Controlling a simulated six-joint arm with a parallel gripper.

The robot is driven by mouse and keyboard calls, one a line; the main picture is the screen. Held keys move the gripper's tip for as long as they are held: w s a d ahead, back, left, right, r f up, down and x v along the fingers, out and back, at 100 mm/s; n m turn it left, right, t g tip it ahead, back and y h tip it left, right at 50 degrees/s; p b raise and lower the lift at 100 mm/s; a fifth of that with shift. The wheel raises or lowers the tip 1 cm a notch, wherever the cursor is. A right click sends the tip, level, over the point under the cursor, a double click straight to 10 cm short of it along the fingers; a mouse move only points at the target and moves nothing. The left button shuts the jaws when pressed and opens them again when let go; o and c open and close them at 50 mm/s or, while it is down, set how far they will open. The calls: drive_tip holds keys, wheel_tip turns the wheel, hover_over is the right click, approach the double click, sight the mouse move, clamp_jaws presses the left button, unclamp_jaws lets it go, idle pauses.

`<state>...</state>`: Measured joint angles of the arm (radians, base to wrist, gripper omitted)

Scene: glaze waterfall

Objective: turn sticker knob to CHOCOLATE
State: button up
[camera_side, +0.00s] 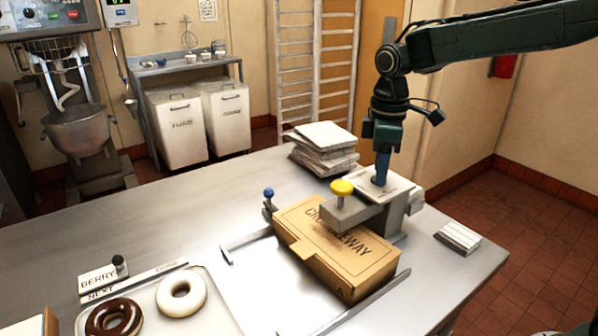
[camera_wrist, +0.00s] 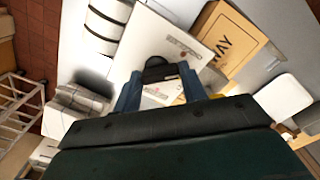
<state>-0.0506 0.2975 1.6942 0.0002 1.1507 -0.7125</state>
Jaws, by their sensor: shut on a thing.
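The sticker knob (camera_wrist: 160,69) is a dark round knob on a white plate (camera_wrist: 150,38) in the wrist view. My gripper (camera_wrist: 161,80) is shut on it, with one blue finger on each side. In the side view my gripper (camera_side: 381,178) points straight down onto the white top plate (camera_side: 402,187) of the grey sticker machine (camera_side: 392,220), and its fingers hide the knob. Small labels (camera_wrist: 184,44) are printed on the plate around the knob, but they are too small to read, so I cannot tell which setting the knob points at.
A cardboard box (camera_side: 335,250) lies under the machine's arm, below a yellow knob (camera_side: 342,187). A stack of white packs (camera_side: 323,145) stands behind. A tray (camera_side: 205,290) with a chocolate donut (camera_side: 114,318) and a white donut (camera_side: 182,293) is at front left, by a BERRY sign (camera_side: 98,279).

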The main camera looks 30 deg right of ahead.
drive_tip(key=shift+r+n, duration=0.1)
drive_tip(key=shift+n, duration=0.4)
drive_tip(key=o, duration=1)
drive_tip(key=shift+r, duration=0.1)
wheel_tip(320, 180, up, 14)
drive_tip(key=shift+f, duration=0.2)
drive_tip(key=shift+s, duration=0.1)
idle(0.4)
